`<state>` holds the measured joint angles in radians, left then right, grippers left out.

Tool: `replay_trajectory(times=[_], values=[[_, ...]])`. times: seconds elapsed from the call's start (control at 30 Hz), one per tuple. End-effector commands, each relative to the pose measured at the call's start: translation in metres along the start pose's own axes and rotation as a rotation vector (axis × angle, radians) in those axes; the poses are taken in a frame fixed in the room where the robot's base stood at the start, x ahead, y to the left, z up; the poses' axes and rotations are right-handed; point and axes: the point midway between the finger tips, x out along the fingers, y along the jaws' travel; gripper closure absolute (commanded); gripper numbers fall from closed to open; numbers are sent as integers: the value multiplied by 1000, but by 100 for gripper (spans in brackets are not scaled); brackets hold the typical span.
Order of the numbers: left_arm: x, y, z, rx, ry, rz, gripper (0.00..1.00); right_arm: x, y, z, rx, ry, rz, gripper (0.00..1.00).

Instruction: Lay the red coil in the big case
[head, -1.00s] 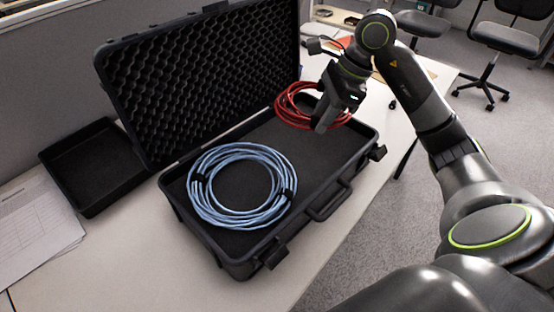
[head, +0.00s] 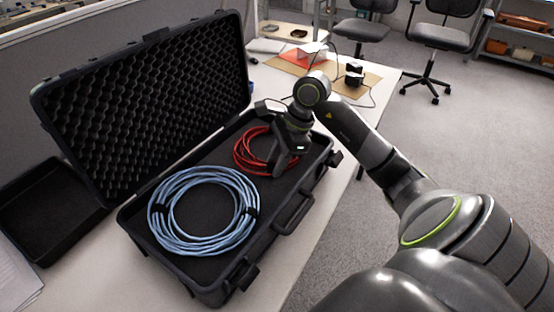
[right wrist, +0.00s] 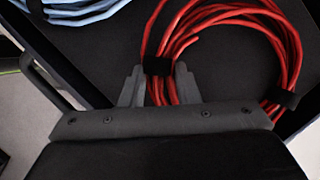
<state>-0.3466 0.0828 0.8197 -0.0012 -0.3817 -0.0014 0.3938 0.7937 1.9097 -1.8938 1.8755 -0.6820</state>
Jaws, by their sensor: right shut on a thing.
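The red coil (head: 247,158) is at the far end of the big case (head: 206,287), within its walls, beside the blue coil. My right gripper (head: 279,168) is shut on the red coil at its near side. In the right wrist view, the fingers (right wrist: 159,82) close around the red strands by a black tie, and the coil (right wrist: 283,45) spreads over dark foam. I cannot tell whether the coil rests fully on the foam. The case is open, its lid (head: 150,105) raised. My left gripper is not in view.
A blue coil (head: 163,215) fills the near part of the case. A black tray (head: 40,215) and papers (head: 15,285) lie left on the table. Behind the case are a brown mat (head: 358,83) and small dark devices (head: 354,75). Chairs stand beyond.

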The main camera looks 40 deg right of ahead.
Motion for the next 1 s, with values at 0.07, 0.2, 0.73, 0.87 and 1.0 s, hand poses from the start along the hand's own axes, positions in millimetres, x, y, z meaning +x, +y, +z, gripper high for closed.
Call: replay_trajectory(times=[0.07, 0.2, 0.73, 0.87, 1.0], values=[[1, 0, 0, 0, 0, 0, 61, 0, 0, 0, -1, 0, -2, 100], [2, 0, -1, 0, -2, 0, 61, 1, 0, -1, 0, 0, 0, 64], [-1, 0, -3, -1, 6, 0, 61, -5, -1, 0, -1, 2, -2, 50], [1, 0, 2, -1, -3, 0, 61, -24, -1, -1, -1, 4, -5, 50], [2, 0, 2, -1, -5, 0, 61, -52, -1, -1, 0, 5, -5, 50]])
